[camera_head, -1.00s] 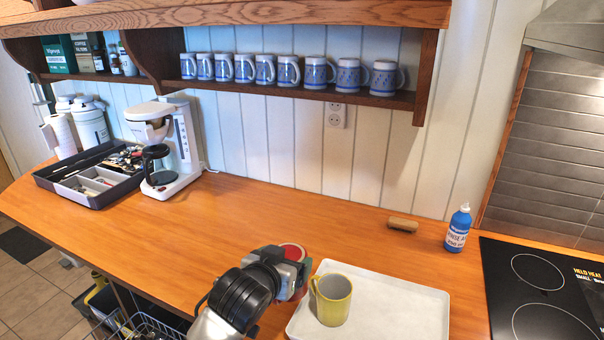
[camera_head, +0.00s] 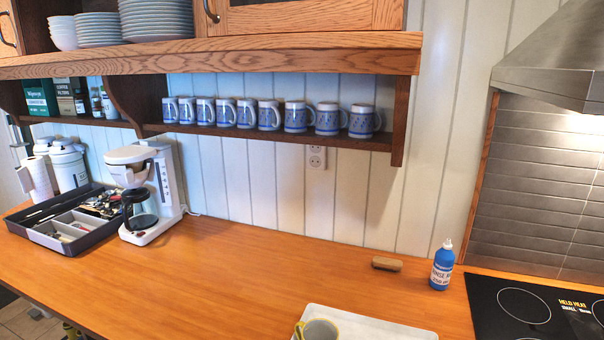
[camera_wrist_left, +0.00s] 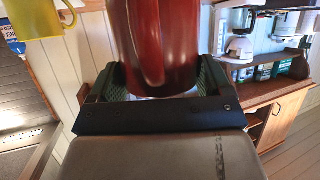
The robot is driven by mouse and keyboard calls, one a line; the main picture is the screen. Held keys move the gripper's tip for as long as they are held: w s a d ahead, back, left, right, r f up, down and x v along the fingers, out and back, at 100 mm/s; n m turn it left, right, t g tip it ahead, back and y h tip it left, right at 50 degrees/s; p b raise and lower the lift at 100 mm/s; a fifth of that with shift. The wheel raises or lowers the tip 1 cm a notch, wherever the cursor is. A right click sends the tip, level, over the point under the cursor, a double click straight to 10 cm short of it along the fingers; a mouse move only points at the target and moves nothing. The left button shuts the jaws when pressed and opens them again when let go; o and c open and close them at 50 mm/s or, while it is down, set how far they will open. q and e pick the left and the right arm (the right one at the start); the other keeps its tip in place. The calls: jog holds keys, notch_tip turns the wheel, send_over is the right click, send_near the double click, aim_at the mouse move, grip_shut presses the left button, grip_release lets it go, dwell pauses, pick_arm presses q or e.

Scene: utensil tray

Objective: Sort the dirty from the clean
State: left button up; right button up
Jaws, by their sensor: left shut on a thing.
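A dark red mug (camera_wrist_left: 165,40) fills the middle of the left wrist view, its upper part cut off. My left gripper (camera_wrist_left: 160,82) is shut on it, one finger on each side. A yellow mug (camera_head: 318,331) with a grey inside stands on the white tray (camera_head: 395,330) at the bottom edge of the head view. It also shows at the top left of the left wrist view (camera_wrist_left: 38,20). My left gripper is outside the head view. My right gripper is in neither view. Whether the mugs are dirty cannot be told.
Blue-and-white mugs (camera_head: 246,113) line the shelf (camera_head: 270,138). A coffee maker (camera_head: 150,190) and a dark utensil tray (camera_head: 72,222) stand at the left. A brown block (camera_head: 386,264), a blue bottle (camera_head: 442,266) and the cooktop (camera_head: 530,305) are at the right. The middle counter is clear.

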pick_arm(q)
jog(key=m+p, duration=0.4)
jog(key=shift+r, duration=0.3)
jog(key=shift+f+m+p, duration=0.1)
jog(key=shift+m+p, duration=0.5)
jog(key=shift+m, duration=0.2)
jog(key=shift+f, duration=0.15)
jog(key=m+p, duration=0.4)
jog(key=shift+r, duration=0.25)
jog(key=shift+m+p, duration=0.55)
jog(key=shift+m, duration=0.45)
jog(key=shift+f, duration=0.25)
jog(key=shift+m, duration=0.3)
